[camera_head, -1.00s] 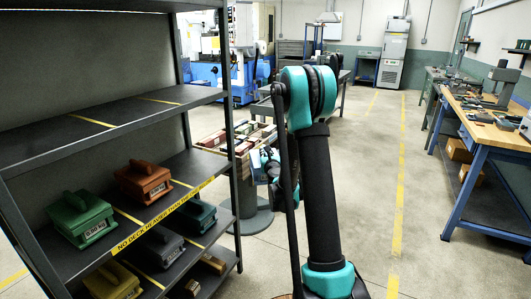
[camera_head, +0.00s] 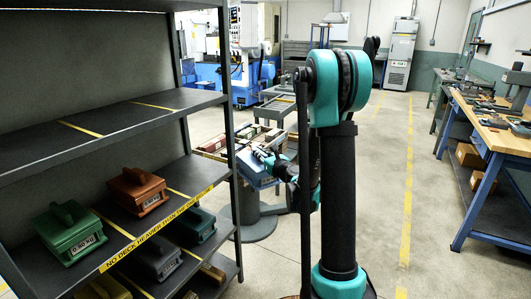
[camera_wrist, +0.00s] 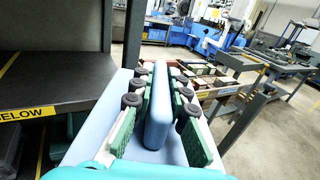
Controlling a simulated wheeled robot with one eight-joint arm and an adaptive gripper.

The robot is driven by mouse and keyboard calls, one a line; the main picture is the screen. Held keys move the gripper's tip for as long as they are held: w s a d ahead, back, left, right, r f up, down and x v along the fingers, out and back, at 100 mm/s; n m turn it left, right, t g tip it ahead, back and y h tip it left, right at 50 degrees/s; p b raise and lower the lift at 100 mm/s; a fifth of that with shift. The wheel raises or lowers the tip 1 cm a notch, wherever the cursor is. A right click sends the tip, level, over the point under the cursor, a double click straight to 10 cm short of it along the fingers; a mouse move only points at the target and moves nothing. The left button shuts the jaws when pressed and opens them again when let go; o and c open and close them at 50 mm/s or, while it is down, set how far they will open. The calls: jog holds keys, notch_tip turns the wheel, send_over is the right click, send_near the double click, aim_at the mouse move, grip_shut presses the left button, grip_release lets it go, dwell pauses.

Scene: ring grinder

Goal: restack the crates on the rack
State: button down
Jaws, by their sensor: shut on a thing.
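My gripper (camera_wrist: 158,100) is shut on the upright handle of a light blue crate (camera_wrist: 95,115); green finger pads flank the handle. In the head view the blue crate (camera_head: 257,178) hangs under my gripper (camera_head: 268,158), just right of the rack's front post. The rack (camera_head: 100,113) stands at left. Its middle shelf holds a green crate (camera_head: 70,238) on the left and an orange-red crate (camera_head: 137,192) beside it. On the shelf below are a dark grey crate (camera_head: 157,262), a teal crate (camera_head: 196,228) and a partly hidden yellow crate (camera_head: 103,291).
The rack's upper shelf is bare, with yellow dividing lines. A yellow warning strip (camera_head: 158,231) runs along the middle shelf's edge. Behind the blue crate a pedestal table (camera_head: 213,147) carries several boxes. A blue workbench (camera_head: 480,190) stands at right; the floor between is clear.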

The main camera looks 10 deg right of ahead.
jog(key=s+a+r+n+g+y, duration=0.35)
jog(key=s+a+n+y, duration=0.2)
jog(key=s, duration=0.55)
jog(key=s+a+f+x, duration=0.1)
jog(key=x, duration=1.4)
jog(key=s+a+f+x, duration=0.1)
jog(key=s+a+x, duration=0.1)
jog(key=x, duration=1.2)
jog(key=shift+w+a+f+m, duration=0.2)
jog(key=shift+a+f+m, duration=0.2)
jog(key=shift+m, duration=0.05)
jog(key=shift+s+d, duration=0.1)
jog(key=shift+f, duration=0.5)
jog(key=c, duration=1.4)
grip_release()
jog(key=shift+f, duration=0.1)
